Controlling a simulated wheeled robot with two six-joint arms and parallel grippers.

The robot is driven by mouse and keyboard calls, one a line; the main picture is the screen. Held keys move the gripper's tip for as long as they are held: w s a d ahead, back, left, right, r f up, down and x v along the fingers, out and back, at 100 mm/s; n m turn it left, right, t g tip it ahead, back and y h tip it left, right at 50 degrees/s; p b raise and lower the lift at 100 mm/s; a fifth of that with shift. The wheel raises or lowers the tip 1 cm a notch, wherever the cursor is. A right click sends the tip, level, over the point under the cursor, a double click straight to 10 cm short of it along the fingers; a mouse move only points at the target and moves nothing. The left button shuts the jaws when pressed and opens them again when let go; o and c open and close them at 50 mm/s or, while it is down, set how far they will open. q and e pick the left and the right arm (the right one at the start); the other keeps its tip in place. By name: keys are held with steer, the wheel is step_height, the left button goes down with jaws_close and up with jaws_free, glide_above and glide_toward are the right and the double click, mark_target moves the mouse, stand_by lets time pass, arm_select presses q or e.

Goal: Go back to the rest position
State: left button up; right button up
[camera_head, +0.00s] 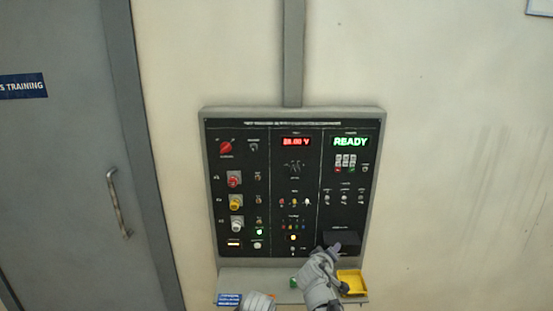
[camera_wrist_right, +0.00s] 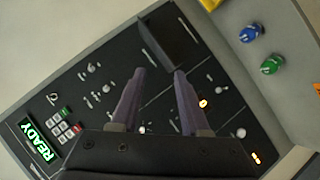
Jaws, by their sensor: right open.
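The trainer panel (camera_head: 265,215) is an upright black board in a grey frame on the wall. My right gripper (camera_head: 335,249) is in front of its lower right part, near a black box (camera_head: 347,240). In the right wrist view, the right gripper (camera_wrist_right: 164,74) has its two fingers apart with nothing between them. The panel (camera_wrist_right: 85,75) lies beyond the fingers, and the black box (camera_wrist_right: 167,36) is just ahead of them. I cannot tell if a finger touches it. A grey part of my arm shows at the bottom edge of the head view; no left fingers show.
The right wrist view also shows a blue piece (camera_wrist_right: 250,32). A grey door (camera_head: 60,150) stands left; bare wall is right.

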steer(key=s+d+f+m+g, duration=0.4)
steer(key=s+f+g, duration=0.1)
steer(key=s+f, duration=0.25)
steer(key=s+a+f+m+g+y, duration=0.1)
steer(key=s+a+f+g+y, duration=0.15)
steer(key=s, duration=0.45)
steer(key=s+a+f+m+g+y, duration=0.1)
steer(key=s+f+g+y, duration=0.2)
steer(key=s, duration=0.4)
steer(key=s+a+n+g, duration=0.1)
steer(key=s+a+n, duration=0.3)
steer(key=a, duration=0.7)
steer(key=shift+s+a+h, duration=0.35)
steer(key=shift+s+h, duration=0.1)
steer(key=shift+s, duration=0.45)
steer(key=shift+g, duration=0.25)
stand_by(0.7)
